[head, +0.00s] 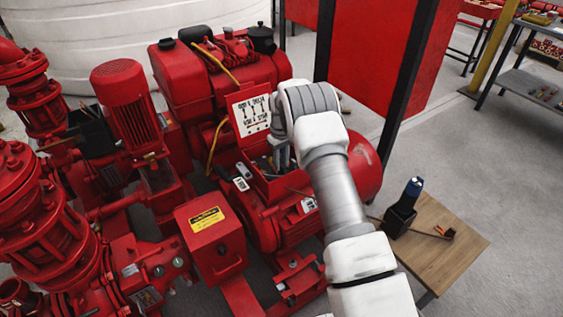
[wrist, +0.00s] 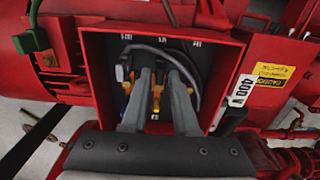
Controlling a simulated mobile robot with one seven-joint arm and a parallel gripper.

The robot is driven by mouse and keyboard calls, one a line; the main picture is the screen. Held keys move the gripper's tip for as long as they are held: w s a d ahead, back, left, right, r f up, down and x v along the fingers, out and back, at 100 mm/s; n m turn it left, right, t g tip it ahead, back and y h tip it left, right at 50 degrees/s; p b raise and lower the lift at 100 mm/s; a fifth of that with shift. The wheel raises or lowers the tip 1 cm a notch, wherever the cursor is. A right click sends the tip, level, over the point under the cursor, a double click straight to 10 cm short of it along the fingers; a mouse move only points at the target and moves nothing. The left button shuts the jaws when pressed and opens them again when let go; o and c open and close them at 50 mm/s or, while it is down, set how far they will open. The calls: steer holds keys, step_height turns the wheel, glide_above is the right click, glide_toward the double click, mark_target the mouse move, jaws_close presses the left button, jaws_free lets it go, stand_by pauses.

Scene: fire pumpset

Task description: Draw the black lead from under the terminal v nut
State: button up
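In the wrist view the open red terminal box (wrist: 98,70) shows its dark interior with white letters along the far wall, too small to read surely. A dark lead (wrist: 186,62) arches across the top of the interior and down the right side; its end under a nut is hidden. Brass-coloured terminal parts (wrist: 157,98) show in the middle. My gripper (wrist: 158,76) reaches into the box, its two grey fingers apart on either side of the middle terminal. I see no lead clearly pinched. In the head view my gripper (head: 283,152) is over the box, partly hidden by my arm.
The box's raised lid with a wiring diagram (head: 252,115) stands close to my gripper. Red pumps and pipework (head: 45,215) fill the left. A wooden table (head: 450,255) at the right carries a black holder with a blue-topped tool (head: 411,190). Grey floor is free beyond it.

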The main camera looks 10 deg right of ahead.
jaws_close()
steer(key=shift+s+d+r+p, duration=0.1)
steer(key=shift+s+d+p, duration=0.15)
steer(key=shift+s, duration=0.35)
steer(key=shift+s+d+p, duration=0.2)
steer(key=shift+s+d, duration=0.05)
steer(key=shift+s, duration=0.3)
step_height(320, 180, up, 10)
steer(key=p, duration=0.5)
stand_by(0.7)
